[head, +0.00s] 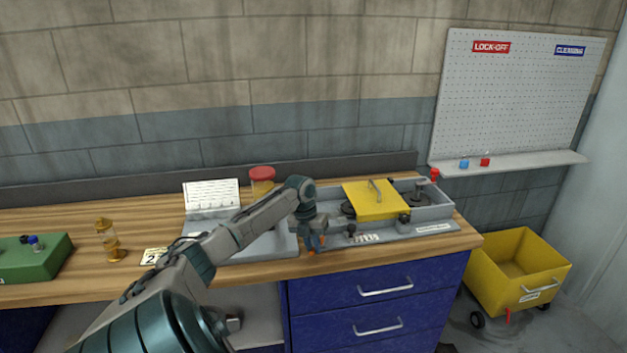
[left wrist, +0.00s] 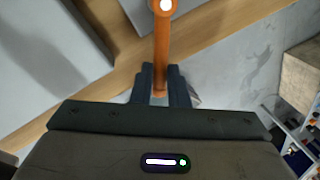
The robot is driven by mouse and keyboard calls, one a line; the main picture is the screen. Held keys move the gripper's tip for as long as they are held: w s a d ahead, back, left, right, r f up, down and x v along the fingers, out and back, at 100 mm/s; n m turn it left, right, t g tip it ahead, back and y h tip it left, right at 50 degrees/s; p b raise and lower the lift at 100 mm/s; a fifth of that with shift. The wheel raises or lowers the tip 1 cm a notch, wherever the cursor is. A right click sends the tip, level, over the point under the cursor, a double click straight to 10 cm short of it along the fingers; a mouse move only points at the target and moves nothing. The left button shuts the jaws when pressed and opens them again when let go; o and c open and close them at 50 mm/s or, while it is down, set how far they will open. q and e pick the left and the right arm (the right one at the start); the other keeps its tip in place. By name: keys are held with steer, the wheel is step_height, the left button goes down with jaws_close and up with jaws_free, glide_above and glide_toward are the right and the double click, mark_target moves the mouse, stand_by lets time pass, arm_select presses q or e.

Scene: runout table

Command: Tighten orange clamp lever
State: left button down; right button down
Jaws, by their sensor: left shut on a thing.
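The orange clamp lever (left wrist: 162,50) shows in the left wrist view as an orange bar with a round end at the top. It runs down between the two dark fingers of my left gripper (left wrist: 160,88), which is shut on it. In the head view my left gripper (head: 313,241) is at the front left of the grey fixture (head: 435,212), near the table's front edge. Only a small orange bit of the lever (head: 311,253) shows below the fingers there. The rest of the lever is hidden behind the gripper. My right gripper is in neither view.
A yellow cover (head: 370,205) with a handle sits on the fixture. A red-lidded jar (head: 262,174) stands behind my left arm. A brass-coloured piece (head: 110,242) and a green box (head: 40,262) are at the left. A yellow cart (head: 535,285) stands on the floor at right.

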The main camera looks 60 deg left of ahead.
arm_select(q)
steer(key=shift+a, duration=0.1)
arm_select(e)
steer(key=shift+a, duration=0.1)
arm_select(q)
steer(key=c, duration=1.4)
jaws_free()
steer(key=shift+s, duration=0.1)
steer(key=shift+a, duration=0.1)
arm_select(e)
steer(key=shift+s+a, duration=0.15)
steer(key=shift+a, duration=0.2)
